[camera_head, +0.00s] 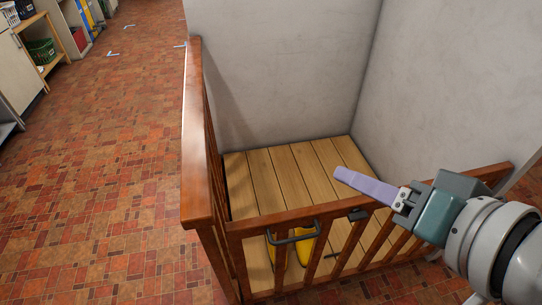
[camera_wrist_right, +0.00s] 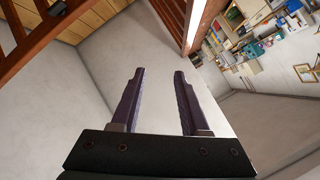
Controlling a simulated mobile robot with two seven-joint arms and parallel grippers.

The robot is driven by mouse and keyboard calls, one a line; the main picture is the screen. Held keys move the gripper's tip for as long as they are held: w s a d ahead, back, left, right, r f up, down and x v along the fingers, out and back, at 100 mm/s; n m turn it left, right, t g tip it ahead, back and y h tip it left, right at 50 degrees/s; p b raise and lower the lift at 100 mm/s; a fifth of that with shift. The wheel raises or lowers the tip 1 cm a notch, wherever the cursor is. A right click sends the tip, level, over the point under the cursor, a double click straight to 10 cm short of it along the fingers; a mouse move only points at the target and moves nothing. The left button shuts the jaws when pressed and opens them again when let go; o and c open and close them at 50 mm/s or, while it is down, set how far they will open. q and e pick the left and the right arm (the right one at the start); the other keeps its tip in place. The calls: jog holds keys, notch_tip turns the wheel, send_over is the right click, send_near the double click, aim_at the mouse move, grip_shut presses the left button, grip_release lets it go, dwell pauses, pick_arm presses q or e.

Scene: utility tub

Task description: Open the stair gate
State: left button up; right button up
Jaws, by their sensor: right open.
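The stair gate (camera_head: 262,222) is a brown wooden barred panel. It runs from the corner post on the left toward the wall on the right and appears closed. A grey metal bar handle (camera_head: 293,238) sits on its front near the left end. A small dark fitting (camera_head: 357,215), perhaps a latch, is on the top rail to the right. My right gripper (camera_head: 340,175) has purple fingers and is above and behind the top rail, clear of the handle. The right wrist view shows it open and empty (camera_wrist_right: 159,76). My left gripper is out of view.
A wooden side railing (camera_head: 194,130) runs back from the corner. Yellow boot-like objects (camera_head: 305,245) stand behind the bars on a plank floor (camera_head: 290,172). Grey walls (camera_head: 440,90) enclose that space.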

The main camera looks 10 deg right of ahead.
jog(key=w+f+m+t+y+b, duration=0.3)
jog(key=f+m+t+b, duration=0.1)
jog(key=f+b, duration=1.8)
jog(key=m+t+y+b, duration=0.2)
jog(key=y+b, duration=0.1)
jog(key=b, duration=1.3)
send_near(296, 238)
jog(key=f, duration=0.1)
jog(key=shift+t, duration=0.3)
jog(key=b+x, duration=0.3)
jog(key=x, duration=0.7)
jog(key=shift+w, duration=0.1)
jog(key=shift+c, duration=1.3)
grip_shut()
